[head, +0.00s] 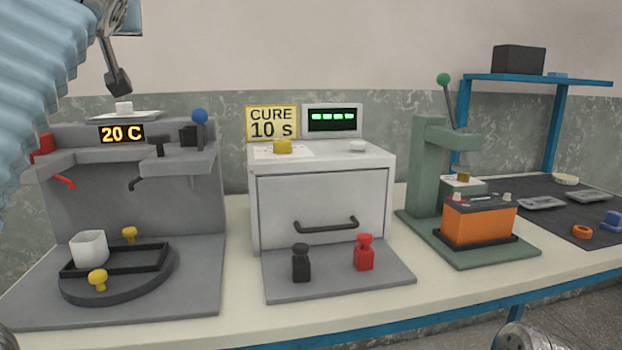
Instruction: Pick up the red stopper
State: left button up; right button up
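The red stopper (364,252) stands upright on the grey pad in front of the white oven, right of a similar black stopper (301,262). Nothing touches it. My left gripper (118,82) hangs at the upper left, above a small white block on a white plate, far from the red stopper. It is seen side-on, so whether its fingers are apart does not show. A rounded metal part of mine shows at the bottom edge on the right, but the fingers of my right gripper are not visible.
The oven (322,205) with a dark handle stands behind the stoppers. A grey station (190,260) with a round turntable is left. A green press (430,170) and an orange battery (478,222) are right. The pad's front is clear.

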aim_at(363, 254)
jog(key=k+l, duration=0.95)
jog(key=k, duration=0.2)
